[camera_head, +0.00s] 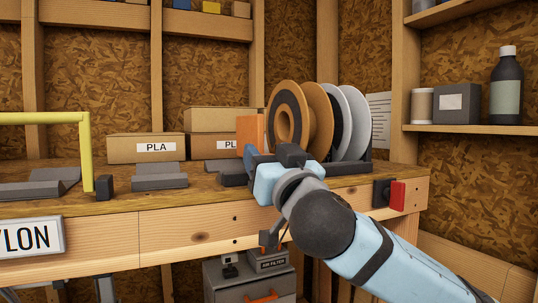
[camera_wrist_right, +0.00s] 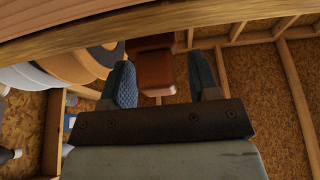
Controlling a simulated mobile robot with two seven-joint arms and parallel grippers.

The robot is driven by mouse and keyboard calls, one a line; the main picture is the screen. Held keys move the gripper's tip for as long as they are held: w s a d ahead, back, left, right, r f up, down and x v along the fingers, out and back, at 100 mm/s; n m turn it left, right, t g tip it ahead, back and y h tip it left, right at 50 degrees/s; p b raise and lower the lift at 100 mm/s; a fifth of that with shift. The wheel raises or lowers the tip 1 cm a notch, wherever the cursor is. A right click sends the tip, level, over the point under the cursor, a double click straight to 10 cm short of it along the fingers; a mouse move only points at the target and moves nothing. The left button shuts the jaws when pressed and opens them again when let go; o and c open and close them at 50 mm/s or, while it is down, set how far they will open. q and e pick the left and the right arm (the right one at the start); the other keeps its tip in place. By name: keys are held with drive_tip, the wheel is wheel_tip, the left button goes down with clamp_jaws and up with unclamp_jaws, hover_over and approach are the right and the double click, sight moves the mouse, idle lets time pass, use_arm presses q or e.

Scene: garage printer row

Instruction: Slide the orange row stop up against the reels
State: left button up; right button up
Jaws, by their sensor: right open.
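The orange row stop (camera_head: 251,131) stands upright on the bench, just left of the reels, its lower part hidden behind my right gripper (camera_head: 272,155). The reels, orange (camera_head: 314,122) and pale grey-white (camera_head: 357,124), stand upright in a row on a dark base. In the right wrist view my right gripper (camera_wrist_right: 163,84) is open, with an orange-brown block (camera_wrist_right: 150,62), apparently the stop, showing between its two fingers. I cannot tell whether either finger touches it. The gap between stop and reels is partly hidden. My left gripper is not in view.
Cardboard boxes marked PLA (camera_head: 147,148) stand at the back of the bench. Dark empty holders (camera_head: 158,180) sit to the left, near a yellow frame (camera_head: 87,150). A red switch (camera_head: 397,196) is on the bench's front edge. A shelf (camera_head: 475,129) is at right.

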drive_tip(key=c, duration=0.7)
drive_tip(key=shift+w+d+f, duration=0.1)
drive_tip(key=shift+d+f, duration=0.05)
drive_tip(key=shift+d, duration=0.05)
drive_tip(key=w+d, duration=0.1)
drive_tip(key=d, duration=0.2)
drive_tip(key=w+d+b, duration=0.1)
drive_tip(key=w+d, duration=0.1)
drive_tip(key=d, duration=0.1)
drive_tip(key=w+d, duration=0.1)
drive_tip(key=d, duration=0.3)
drive_tip(key=shift+w, duration=0.15)
drive_tip(key=o, duration=0.7)
